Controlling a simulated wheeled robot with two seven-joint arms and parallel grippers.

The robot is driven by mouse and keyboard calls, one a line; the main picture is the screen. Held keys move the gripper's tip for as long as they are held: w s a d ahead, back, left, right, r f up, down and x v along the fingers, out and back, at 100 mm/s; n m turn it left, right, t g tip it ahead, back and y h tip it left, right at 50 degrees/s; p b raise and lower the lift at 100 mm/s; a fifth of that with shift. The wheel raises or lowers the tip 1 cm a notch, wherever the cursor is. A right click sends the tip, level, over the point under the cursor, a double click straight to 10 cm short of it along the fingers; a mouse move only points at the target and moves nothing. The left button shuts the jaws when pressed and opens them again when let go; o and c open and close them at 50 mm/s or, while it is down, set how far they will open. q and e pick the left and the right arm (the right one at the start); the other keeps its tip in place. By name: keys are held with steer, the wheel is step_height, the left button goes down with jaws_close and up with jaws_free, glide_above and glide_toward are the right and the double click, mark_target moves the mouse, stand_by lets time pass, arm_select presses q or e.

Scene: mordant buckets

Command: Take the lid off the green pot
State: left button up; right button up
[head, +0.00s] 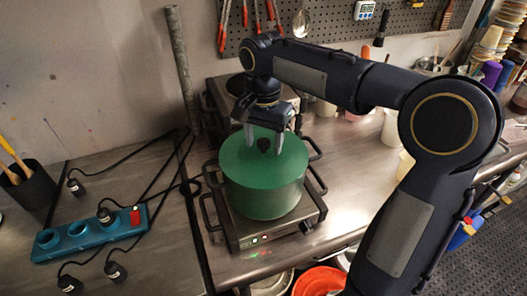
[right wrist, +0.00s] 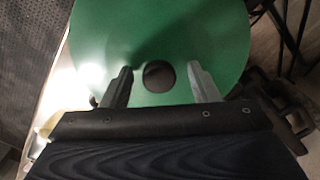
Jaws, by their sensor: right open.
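The green pot (head: 262,194) stands on a hot plate on the counter, with dark handles at its sides. Its flat green lid (head: 240,158) is on top and has a round dark knob (head: 264,145) in the middle. The lid (right wrist: 160,30) and the knob (right wrist: 159,76) also show in the right wrist view. My right gripper (head: 264,142) is open above the lid, with one finger on each side of the knob. In the right wrist view there are gaps between the knob and both fingers. My left gripper is not in view.
The hot plate (head: 262,238) has lit red and green indicators. A blue power strip (head: 90,236) with black plugs and cables lies to the left, near a dark cup of brushes (head: 28,186). An orange bucket (head: 318,282) stands below the counter's front edge.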

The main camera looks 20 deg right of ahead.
steer(key=shift+s+f, duration=0.1)
steer(key=shift+f, duration=0.15)
steer(key=c, duration=1.1)
jaws_close()
steer(key=shift+r, duration=0.15)
